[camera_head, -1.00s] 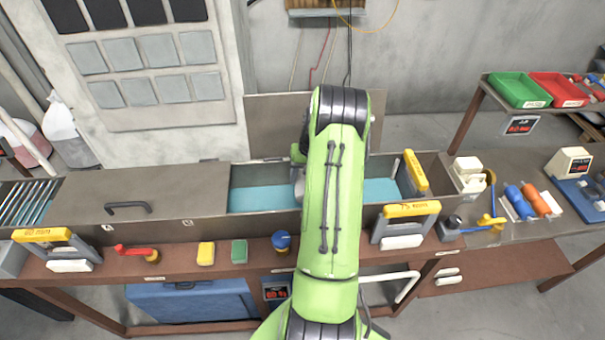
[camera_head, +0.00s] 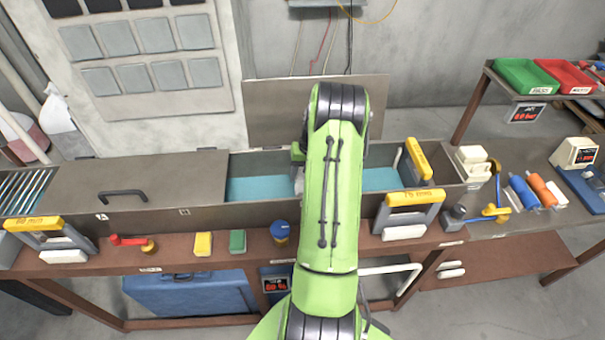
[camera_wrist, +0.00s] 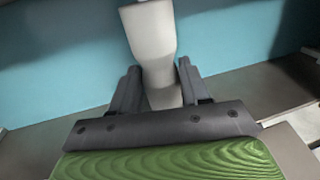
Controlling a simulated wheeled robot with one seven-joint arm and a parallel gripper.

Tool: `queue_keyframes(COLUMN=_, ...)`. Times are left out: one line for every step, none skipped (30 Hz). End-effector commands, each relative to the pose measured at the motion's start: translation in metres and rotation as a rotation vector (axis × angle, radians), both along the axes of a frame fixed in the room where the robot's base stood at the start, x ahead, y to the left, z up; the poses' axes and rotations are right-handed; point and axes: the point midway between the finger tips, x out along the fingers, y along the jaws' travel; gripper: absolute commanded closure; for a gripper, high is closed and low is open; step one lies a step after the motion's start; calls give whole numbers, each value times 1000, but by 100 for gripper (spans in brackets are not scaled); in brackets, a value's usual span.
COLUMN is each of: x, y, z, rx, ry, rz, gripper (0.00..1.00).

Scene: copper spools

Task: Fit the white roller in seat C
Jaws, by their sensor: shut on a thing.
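The white roller (camera_wrist: 150,35) is pale and rounded, and it stands between the two dark fingers of my gripper (camera_wrist: 160,76) in the wrist view. In the head view my arm reaches over the open part of the trough (camera_head: 262,189) and hides my gripper and most of the roller. Letter marks show on the trough's front wall, but I cannot make out a C; that stretch is partly behind my arm.
A grey cover (camera_head: 150,178) with a handle closes the trough's left part. Red (camera_head: 566,76) and green trays sit at the upper right.

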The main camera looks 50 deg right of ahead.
Motion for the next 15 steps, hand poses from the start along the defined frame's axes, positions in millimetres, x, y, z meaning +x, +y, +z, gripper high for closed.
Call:
queue_keyframes(x=0, y=0, z=-1, rx=-1, ry=-1, rz=0, gripper=94)
queue_keyframes(x=0, y=0, z=-1, rx=-1, ry=-1, rz=0, gripper=94)
queue_keyframes(x=0, y=0, z=-1, rx=-1, ry=-1, rz=0, gripper=94)
queue_keyframes(x=0, y=0, z=-2, rx=-1, ry=-1, rz=0, gripper=94)
queue_keyframes(x=0, y=0, z=-2, rx=-1, ry=-1, rz=0, gripper=94)
queue_keyframes(x=0, y=0, z=-3, rx=-1, ry=-1, rz=0, gripper=94)
queue_keyframes(x=0, y=0, z=-3, rx=-1, ry=-1, rz=0, gripper=94)
queue_keyframes(x=0, y=0, z=-3, rx=-1, ry=-1, rz=0, gripper=94)
queue_keyframes(x=0, y=0, z=-4, rx=-1, ry=-1, rz=0, gripper=94)
queue_keyframes(x=0, y=0, z=-4, rx=-1, ry=-1, rz=0, gripper=94)
queue_keyframes(x=0, y=0, z=-4, rx=-1, ry=-1, rz=0, gripper=94)
queue_keyframes(x=0, y=0, z=-4, rx=-1, ry=-1, rz=0, gripper=94)
queue_keyframes(x=0, y=0, z=-5, rx=-1, ry=-1, rz=0, gripper=94)
queue_keyframes(x=0, y=0, z=-5, rx=-1, ry=-1, rz=0, gripper=94)
queue_keyframes(x=0, y=0, z=-5, rx=-1, ry=-1, rz=0, gripper=49)
